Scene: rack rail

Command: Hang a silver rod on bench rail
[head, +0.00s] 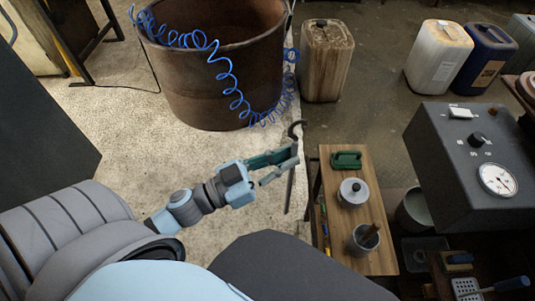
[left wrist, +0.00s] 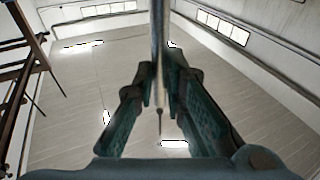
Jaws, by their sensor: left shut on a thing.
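My left gripper (head: 291,161) reaches in from the left in the head view and is shut on the silver rod (head: 290,188). The rod has a dark curved hook at its upper end, above the fingers, and its shaft hangs below them, roughly upright. In the left wrist view the rod (left wrist: 157,60) passes between the two green fingers of the gripper (left wrist: 158,80). The wooden bench (head: 375,235) is just right of the rod, and the two look apart. A bench rail cannot be made out clearly along its left edge. My right gripper is not in view.
On the bench are a green item (head: 346,160), a lidded pot (head: 353,192) and a grey cup (head: 362,240). A dark gauge box (head: 465,160) stands to the right. A rusty tub (head: 205,85) with a blue coiled hose and a worn canister (head: 325,62) stand behind.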

